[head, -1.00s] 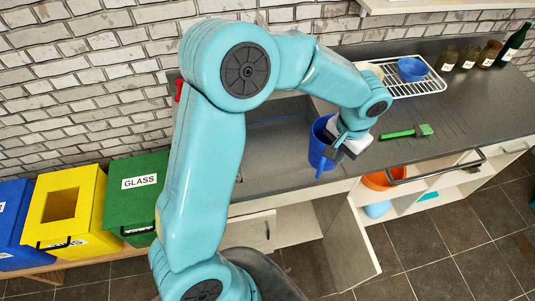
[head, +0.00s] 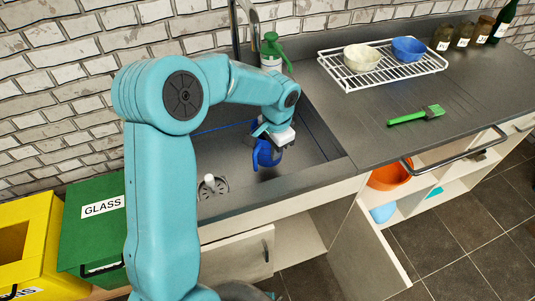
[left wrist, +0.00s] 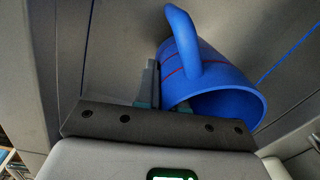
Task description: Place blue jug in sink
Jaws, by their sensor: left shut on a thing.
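The blue jug (head: 267,154) is in my left gripper (head: 265,134), over the sink basin (head: 310,140) in the head view. In the left wrist view the jug (left wrist: 215,85) lies tilted at the jaws, its open mouth to the lower right and its handle toward the top. My left gripper (left wrist: 155,90) is shut on the jug's wall. The jug is inside the outline of the basin; I cannot tell whether it touches the bottom. My right gripper is not in view.
A tap (head: 236,30) and a green bottle (head: 272,52) stand behind the sink. On the right counter are a wire rack (head: 345,72) with two bowls, a green brush (head: 415,115) and several jars. A cabinet door (head: 365,255) stands open below.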

